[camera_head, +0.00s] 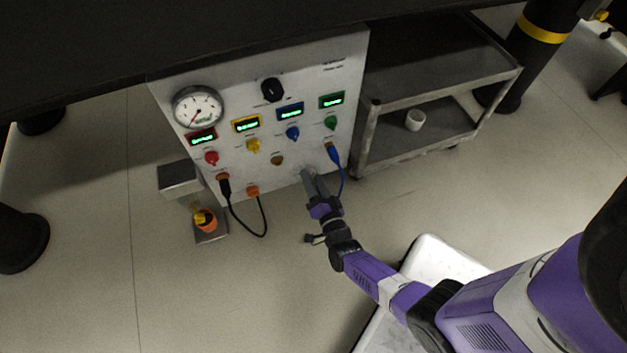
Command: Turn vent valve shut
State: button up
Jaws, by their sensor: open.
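A white control panel (303,62) stands under the dark bench. It carries red (211,157), yellow (253,145), brown (277,160), blue (293,133) and green (331,122) knobs, and a larger black knob (272,90). The labels are too small to read, so I cannot tell which one is the vent valve. My gripper (311,177) is open at the panel's lower right edge, close to the blue cable (336,158). Nothing shows between its fingers. I cannot tell whether it touches the panel or cable.
A pressure gauge (197,107) is at the panel's upper left. A black cable (238,217) loops below the panel near an orange fitting (252,191). An orange pot-like item (206,222) stands at the lower left. A grey cart (430,68) with a white cup (415,120) stands to the right.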

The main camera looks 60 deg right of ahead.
jog(key=shift+c, duration=0.2)
grip_shut()
